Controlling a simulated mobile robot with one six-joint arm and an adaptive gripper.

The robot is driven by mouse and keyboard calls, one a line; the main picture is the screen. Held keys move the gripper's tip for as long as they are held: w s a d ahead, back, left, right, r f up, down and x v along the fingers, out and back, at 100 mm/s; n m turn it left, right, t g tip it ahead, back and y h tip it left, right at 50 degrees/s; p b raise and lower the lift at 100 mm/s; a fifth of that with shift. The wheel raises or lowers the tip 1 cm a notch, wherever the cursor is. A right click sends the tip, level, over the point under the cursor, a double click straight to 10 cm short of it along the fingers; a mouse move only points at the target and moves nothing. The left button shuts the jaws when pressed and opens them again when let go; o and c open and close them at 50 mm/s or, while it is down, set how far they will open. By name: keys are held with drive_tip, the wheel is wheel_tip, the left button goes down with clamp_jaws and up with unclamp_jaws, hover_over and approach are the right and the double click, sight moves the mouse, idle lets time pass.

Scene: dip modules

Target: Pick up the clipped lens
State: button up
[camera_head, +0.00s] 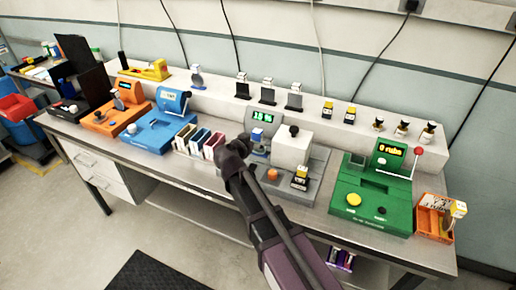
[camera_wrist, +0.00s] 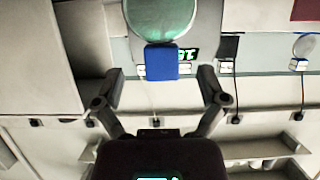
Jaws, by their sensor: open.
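The clipped lens (camera_wrist: 160,18) is a round, green-tinted disc in the wrist view, cut off by the top edge. Its blue clip (camera_wrist: 162,62) reaches down between the two fingertips. My gripper (camera_wrist: 161,76) is open, with one finger on each side of the clip and a visible gap to both. In the head view my dark gripper (camera_head: 238,148) is just left of the grey machine with a green display (camera_head: 262,117). A small pale blue piece (camera_head: 258,136) shows beside it; my arm and gripper hide part of this area.
A white block (camera_head: 291,148) stands close to the right of my gripper. Several coloured bins (camera_head: 198,139) are close to the left. A blue machine (camera_head: 157,129) and a green machine (camera_head: 373,195) stand farther out. Another round lens (camera_head: 197,76) stands on the rear shelf.

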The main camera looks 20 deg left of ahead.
sight(256, 138)
drive_tip(key=shift+b+x, duration=0.75)
drive_tip(key=shift+x, duration=1.6)
drive_tip(key=shift+a, duration=0.1)
drive_tip(key=shift+r, duration=0.1)
drive_tip(key=c, duration=1.2)
drive_tip(key=shift+c, duration=0.3)
drive_tip(key=shift+r, duration=0.15)
wheel_tip(256, 138, up, 10)
drive_tip(key=p, duration=1)
